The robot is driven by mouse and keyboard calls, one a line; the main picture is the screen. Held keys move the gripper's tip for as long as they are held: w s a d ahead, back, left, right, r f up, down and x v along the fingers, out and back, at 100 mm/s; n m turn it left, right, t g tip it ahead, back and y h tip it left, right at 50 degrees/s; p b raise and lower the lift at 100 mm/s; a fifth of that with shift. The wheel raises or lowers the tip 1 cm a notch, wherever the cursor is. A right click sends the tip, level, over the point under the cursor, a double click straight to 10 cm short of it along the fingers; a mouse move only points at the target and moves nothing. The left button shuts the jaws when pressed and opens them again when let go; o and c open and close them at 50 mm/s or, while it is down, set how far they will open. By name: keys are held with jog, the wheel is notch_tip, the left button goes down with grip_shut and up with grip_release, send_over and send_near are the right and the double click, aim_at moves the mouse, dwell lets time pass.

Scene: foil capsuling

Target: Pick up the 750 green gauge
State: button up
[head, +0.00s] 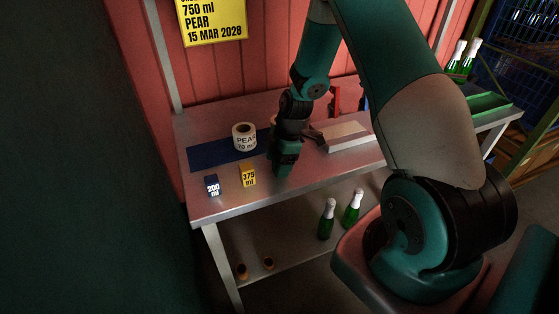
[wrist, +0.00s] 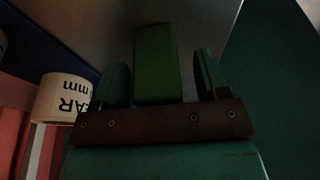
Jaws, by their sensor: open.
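The green gauge (wrist: 155,70) is a green block in the wrist view, standing between the two fingers of my gripper (wrist: 160,76). The fingers are open on either side of it, with a dark gap showing at each side. No label can be read on the face I see. In the head view my gripper (head: 284,168) points down at the table top, right of the yellow 375 ml gauge (head: 248,176). There I cannot tell the green gauge apart from the green gripper.
A white PEAR label roll (head: 244,138) stands on a blue mat (head: 208,156) behind, and also shows in the wrist view (wrist: 62,98). A pale box (head: 346,135) lies to the right.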

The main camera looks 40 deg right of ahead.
jog(key=c, duration=1)
